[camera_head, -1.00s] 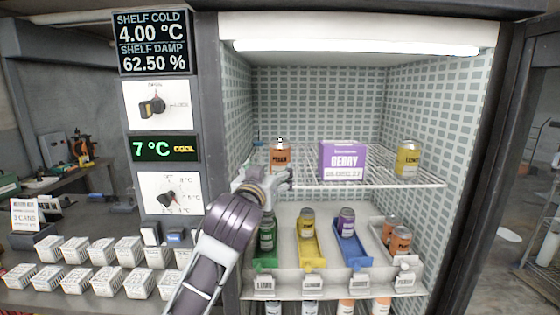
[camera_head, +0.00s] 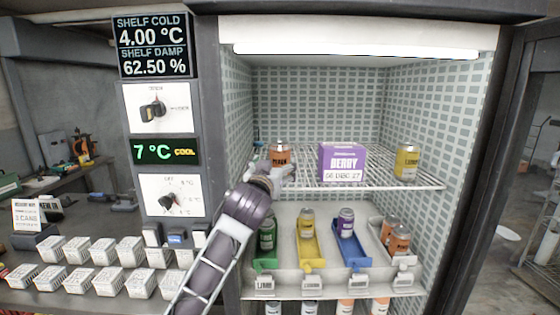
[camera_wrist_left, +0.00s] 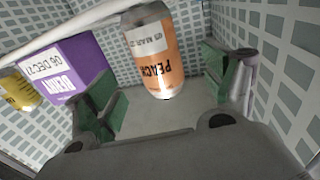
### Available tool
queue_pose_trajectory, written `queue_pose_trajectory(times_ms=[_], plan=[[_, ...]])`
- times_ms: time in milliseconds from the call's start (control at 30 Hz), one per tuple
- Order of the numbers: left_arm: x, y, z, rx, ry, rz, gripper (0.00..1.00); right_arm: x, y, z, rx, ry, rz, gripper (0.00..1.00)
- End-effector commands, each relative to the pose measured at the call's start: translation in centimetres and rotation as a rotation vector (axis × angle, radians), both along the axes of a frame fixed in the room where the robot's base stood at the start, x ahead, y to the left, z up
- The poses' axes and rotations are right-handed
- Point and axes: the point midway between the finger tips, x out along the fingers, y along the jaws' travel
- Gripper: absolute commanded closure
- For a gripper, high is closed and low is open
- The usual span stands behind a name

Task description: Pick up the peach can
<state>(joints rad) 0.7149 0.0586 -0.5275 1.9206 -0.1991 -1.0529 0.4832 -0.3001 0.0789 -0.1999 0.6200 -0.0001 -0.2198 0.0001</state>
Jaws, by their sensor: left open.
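The orange peach can (camera_head: 280,152) stands upright on the wire shelf at the left of the lit cabinet. It also shows in the left wrist view (camera_wrist_left: 154,52), upside down, its label reading PEACH with a white date strip. My left gripper (camera_head: 278,172) is at the shelf just in front of the can. In the left wrist view the left gripper (camera_wrist_left: 165,92) is open, its green-padded fingers one on each side of the can, with gaps visible. More orange cans (camera_head: 399,240) lie in the right chute of the lower shelf. My right gripper is not in view.
A purple berry box (camera_head: 342,162) stands right of the can, and a yellow can (camera_head: 407,161) stands farther right. The wire shelf (camera_head: 400,184) has a front rail. Lower coloured chutes (camera_head: 312,252) hold cans. Control panels and white baskets (camera_head: 130,250) are at the left.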

Motion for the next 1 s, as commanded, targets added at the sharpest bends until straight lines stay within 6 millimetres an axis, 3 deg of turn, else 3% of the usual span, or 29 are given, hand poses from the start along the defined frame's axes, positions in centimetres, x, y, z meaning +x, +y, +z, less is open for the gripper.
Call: queue_pose_trajectory(times_ms=[233,767,1000], plan=[[1.8,-0.4,0.1,0.001,0.0,0.0,0.17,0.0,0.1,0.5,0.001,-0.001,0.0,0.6],[2.2,-0.5,0.1,0.0,0.0,0.0,0.17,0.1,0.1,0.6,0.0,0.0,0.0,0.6],[3.5,-0.8,0.4,0.002,0.0,0.001,0.17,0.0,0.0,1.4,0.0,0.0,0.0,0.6]])
